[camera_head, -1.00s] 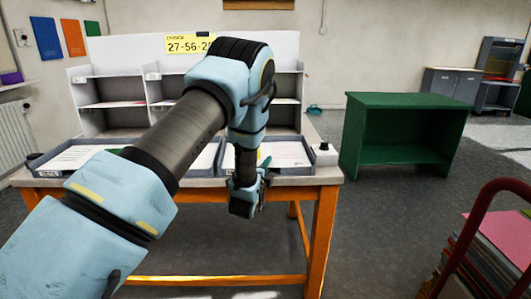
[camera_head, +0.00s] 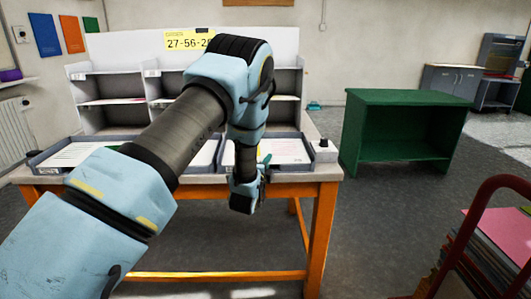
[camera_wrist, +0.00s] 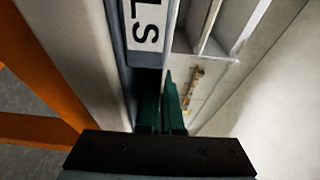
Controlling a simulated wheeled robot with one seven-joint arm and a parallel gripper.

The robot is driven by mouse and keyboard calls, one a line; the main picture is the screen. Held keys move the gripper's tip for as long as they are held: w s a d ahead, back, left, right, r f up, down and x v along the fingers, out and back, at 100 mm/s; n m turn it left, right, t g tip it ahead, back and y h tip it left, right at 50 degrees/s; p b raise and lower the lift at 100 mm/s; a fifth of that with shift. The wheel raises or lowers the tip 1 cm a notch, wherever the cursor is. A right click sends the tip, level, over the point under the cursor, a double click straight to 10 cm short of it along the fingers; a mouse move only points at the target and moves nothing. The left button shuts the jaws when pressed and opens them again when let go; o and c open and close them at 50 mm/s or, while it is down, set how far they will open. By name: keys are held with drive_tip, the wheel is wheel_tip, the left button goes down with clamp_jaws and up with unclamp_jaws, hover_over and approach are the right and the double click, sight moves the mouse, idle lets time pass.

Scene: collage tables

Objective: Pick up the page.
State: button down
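White printed pages lie in the grey trays on the table; one page (camera_head: 285,151) is in the right tray and another (camera_head: 70,154) in the left tray. A further page (camera_head: 206,153) is partly behind my arm. I cannot tell which is the task's page. My gripper (camera_head: 264,165) is at the table's front edge, near the right tray. In the wrist view the two green fingers of my gripper (camera_wrist: 161,100) are close together, with no sheet visible between them. They are beside a tray front (camera_wrist: 151,57) with a white label ending in "LS".
A white shelf unit (camera_head: 110,88) stands at the back of the orange-legged table (camera_head: 318,215). A small grey-white object (camera_head: 324,152) is at the table's right end. A green cabinet (camera_head: 405,130) stands to the right, and a red-railed cart with papers (camera_head: 480,250) is at the lower right.

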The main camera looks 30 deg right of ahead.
wheel_tip(320, 180, up, 32)
drive_tip(key=s+p, duration=0.1)
drive_tip(key=p, duration=1.7)
drive_tip(key=shift+s+a+r, duration=0.2)
drive_tip(key=shift+s+a, duration=0.2)
drive_tip(key=shift+f, duration=0.2)
drive_tip(key=n+t+b, duration=0.1)
drive_tip(key=n+b, duration=0.4)
drive_tip(key=b, duration=0.2)
drive_tip(key=n+t+b, duration=0.2)
drive_tip(key=n+b, duration=0.2)
drive_tip(key=b, duration=0.2)
drive_tip(key=shift+r+n+b, duration=0.2)
drive_tip(key=shift+n+b, duration=0.2)
drive_tip(key=shift+f, duration=0.1)
